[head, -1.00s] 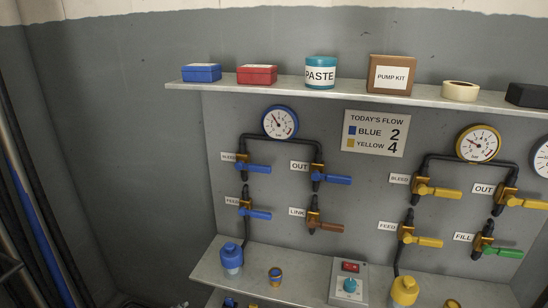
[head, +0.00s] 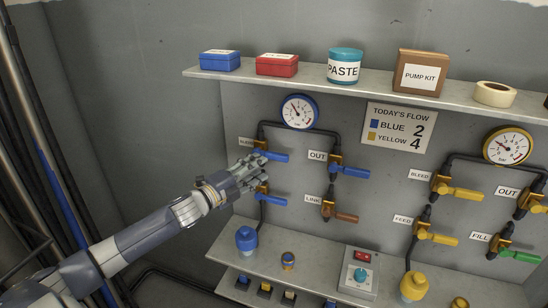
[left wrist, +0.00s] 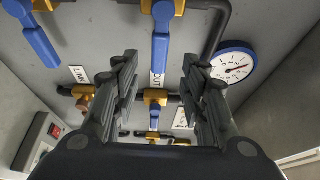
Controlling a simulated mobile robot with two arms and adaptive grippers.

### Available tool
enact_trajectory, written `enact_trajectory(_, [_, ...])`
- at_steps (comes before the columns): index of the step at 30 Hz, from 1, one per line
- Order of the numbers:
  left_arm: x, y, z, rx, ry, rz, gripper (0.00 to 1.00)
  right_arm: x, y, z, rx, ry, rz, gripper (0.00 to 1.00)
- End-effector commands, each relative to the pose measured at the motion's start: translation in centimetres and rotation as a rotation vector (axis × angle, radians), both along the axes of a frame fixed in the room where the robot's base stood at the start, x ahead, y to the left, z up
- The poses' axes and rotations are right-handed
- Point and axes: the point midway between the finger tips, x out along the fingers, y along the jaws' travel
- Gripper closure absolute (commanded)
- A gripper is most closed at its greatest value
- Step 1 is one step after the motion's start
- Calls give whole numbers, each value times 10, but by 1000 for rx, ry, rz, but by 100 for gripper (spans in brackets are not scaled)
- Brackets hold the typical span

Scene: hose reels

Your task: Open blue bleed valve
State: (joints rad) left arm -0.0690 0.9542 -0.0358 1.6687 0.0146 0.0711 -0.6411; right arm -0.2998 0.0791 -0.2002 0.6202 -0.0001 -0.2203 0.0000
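The blue bleed valve's handle (head: 272,155) points to the right in the head view, at the left of the panel; my gripper hides part of its valve body. In the left wrist view, which is turned sideways, this blue handle (left wrist: 160,50) runs down from its brass body between the two finger lines. My left gripper (head: 258,170) is at the bleed valve, just above the blue feed handle (head: 270,200). Its fingers (left wrist: 160,72) are spread apart on either side of the handle, with gaps visible. My right gripper is not in view.
The blue out valve (head: 348,171) is right of the bleed valve, the brown link valve (head: 345,217) below it. The blue gauge (head: 298,112) is above. Black pipes run close by.

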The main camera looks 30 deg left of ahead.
Motion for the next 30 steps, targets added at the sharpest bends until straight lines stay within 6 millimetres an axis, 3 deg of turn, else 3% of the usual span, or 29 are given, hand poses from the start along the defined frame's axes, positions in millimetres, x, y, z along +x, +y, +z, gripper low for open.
enact_trajectory(18, [67,-10,1,-3,-1,2,60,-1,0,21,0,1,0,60])
enact_trajectory(30, [76,-12,-1,-1,1,1,60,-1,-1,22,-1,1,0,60])
